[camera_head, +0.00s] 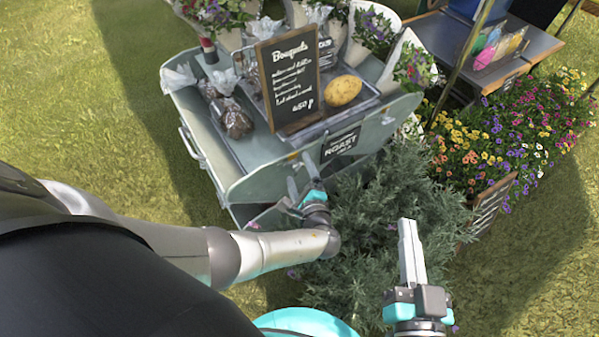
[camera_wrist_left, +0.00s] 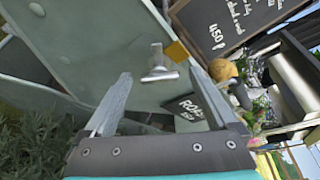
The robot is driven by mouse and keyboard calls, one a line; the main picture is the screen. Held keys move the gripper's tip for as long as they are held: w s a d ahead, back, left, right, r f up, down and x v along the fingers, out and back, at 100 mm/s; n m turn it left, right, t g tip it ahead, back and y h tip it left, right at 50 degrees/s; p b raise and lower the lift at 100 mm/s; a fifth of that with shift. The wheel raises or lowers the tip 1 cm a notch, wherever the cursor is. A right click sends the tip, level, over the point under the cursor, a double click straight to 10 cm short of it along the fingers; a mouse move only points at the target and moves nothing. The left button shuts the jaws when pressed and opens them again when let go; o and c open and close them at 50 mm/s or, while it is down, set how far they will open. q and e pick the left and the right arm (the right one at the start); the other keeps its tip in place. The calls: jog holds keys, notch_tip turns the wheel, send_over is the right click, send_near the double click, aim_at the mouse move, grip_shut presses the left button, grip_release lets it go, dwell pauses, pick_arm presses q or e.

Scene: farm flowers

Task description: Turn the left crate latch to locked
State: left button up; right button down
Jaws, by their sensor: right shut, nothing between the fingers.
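A metal latch (camera_wrist_left: 158,66) with a bar-shaped handle sits on the grey-green crate panel (camera_wrist_left: 95,45) in the left wrist view. An orange-yellow piece (camera_wrist_left: 177,51) lies right beside it. My left gripper (camera_wrist_left: 160,76) is open, with one finger on each side of the latch in the picture; no contact shows. In the head view my left gripper (camera_head: 300,171) is at the front panel of the grey-green crate stand (camera_head: 248,187), where the latch cannot be made out. My right gripper (camera_head: 405,228) is shut and empty over the green bushes.
A dark Bouquets board (camera_head: 288,75), a yellow melon-like item (camera_head: 343,90) and wrapped bundles (camera_head: 232,118) stand on top. A small ROAST sign (camera_head: 341,144) hangs right of my left gripper. Bushes (camera_head: 370,215) and a flower crate (camera_head: 490,205) crowd the right; grass is open at left.

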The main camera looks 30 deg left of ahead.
pick_arm(q)
jog(key=c, duration=1.3)
